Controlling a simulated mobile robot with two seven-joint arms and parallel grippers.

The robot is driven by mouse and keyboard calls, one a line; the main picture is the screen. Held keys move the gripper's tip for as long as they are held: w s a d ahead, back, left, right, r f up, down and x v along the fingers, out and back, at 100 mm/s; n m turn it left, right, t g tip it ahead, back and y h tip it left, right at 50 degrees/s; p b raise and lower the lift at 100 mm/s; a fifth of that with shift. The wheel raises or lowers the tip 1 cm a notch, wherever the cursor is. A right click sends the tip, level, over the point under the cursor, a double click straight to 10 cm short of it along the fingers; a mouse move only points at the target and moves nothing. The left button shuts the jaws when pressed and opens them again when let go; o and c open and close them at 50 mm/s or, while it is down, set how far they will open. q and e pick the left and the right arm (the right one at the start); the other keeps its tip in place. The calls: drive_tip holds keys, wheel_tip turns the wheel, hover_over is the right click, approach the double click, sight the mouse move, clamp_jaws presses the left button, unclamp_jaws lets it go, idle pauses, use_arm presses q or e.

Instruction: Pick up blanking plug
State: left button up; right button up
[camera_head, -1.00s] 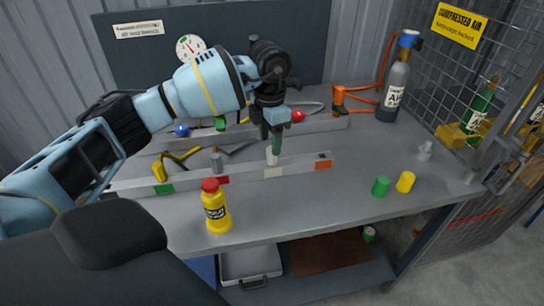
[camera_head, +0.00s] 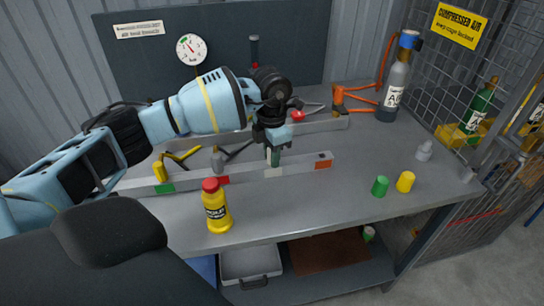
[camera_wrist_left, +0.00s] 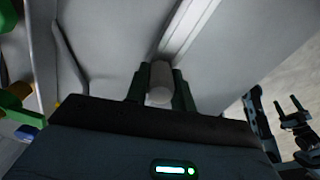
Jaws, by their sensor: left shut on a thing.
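The blanking plug is a pale grey-white cylinder (camera_wrist_left: 160,84) in the left wrist view, between my left gripper's dark green fingers. My left gripper (camera_head: 273,158) is shut on it, low over the front rail (camera_head: 245,173) at the pale patch. In the head view the fingers mostly hide the plug. I cannot tell whether it still touches the rail. My right gripper (camera_wrist_left: 288,105) appears small and dark at the right of the left wrist view, its two fingers apart, far from the plug. It is out of the head view.
A yellow bottle with a red cap (camera_head: 215,206) stands in front of the rail. A green cylinder (camera_head: 380,187) and a yellow cylinder (camera_head: 405,181) stand to the right. A grey gas bottle (camera_head: 395,85) stands behind. The bench's right front is mostly clear.

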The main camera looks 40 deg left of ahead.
use_arm(q)
drive_tip(key=shift+c, duration=0.7)
drive_tip(key=shift+r, duration=0.1)
drive_tip(key=shift+r, duration=0.5)
drive_tip(key=shift+s+d+r, duration=0.15)
drive_tip(key=shift+d+r, duration=0.05)
drive_tip(key=shift+r, duration=0.45)
drive_tip(key=shift+s+d+r, duration=0.1)
drive_tip(key=shift+d+r, duration=0.1)
drive_tip(key=shift+r, duration=0.4)
drive_tip(key=s+d+r, duration=0.1)
drive_tip(key=s+d, duration=0.8)
drive_tip(key=d, duration=0.3)
drive_tip(key=shift+r+b, duration=0.15)
drive_tip(key=shift+b, duration=0.15)
drive_tip(key=shift+r, duration=0.15)
drive_tip(key=shift+r, duration=0.15)
